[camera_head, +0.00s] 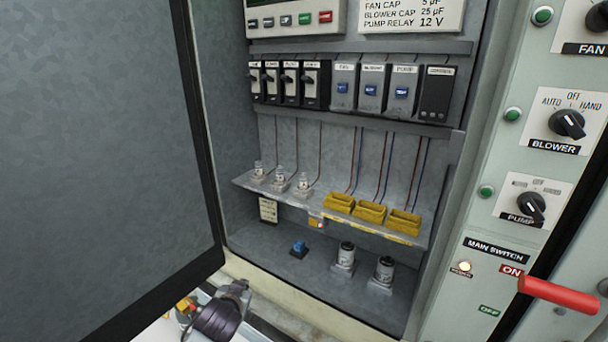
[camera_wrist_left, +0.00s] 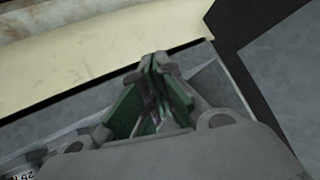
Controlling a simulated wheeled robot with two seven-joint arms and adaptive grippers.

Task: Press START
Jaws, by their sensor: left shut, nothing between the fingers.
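The controller panel (camera_head: 290,15) sits at the top of the open cabinet in the head view, cut off by the upper picture edge. It has a row of small buttons, including a green button (camera_head: 305,19) and a red button (camera_head: 325,17). Their labels are too small to read, so I cannot confirm which is START. My left gripper (camera_head: 240,291) is low in front of the cabinet's bottom lip, far below the panel. In the left wrist view its fingers (camera_wrist_left: 154,62) are together with nothing between them. My right gripper is not in view.
The open door (camera_head: 95,150) fills the left side. Breakers (camera_head: 290,82), relays (camera_head: 373,88), yellow blocks (camera_head: 370,212) and capacitors (camera_head: 345,258) are inside the cabinet. A red main switch handle (camera_head: 558,294) sticks out at right.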

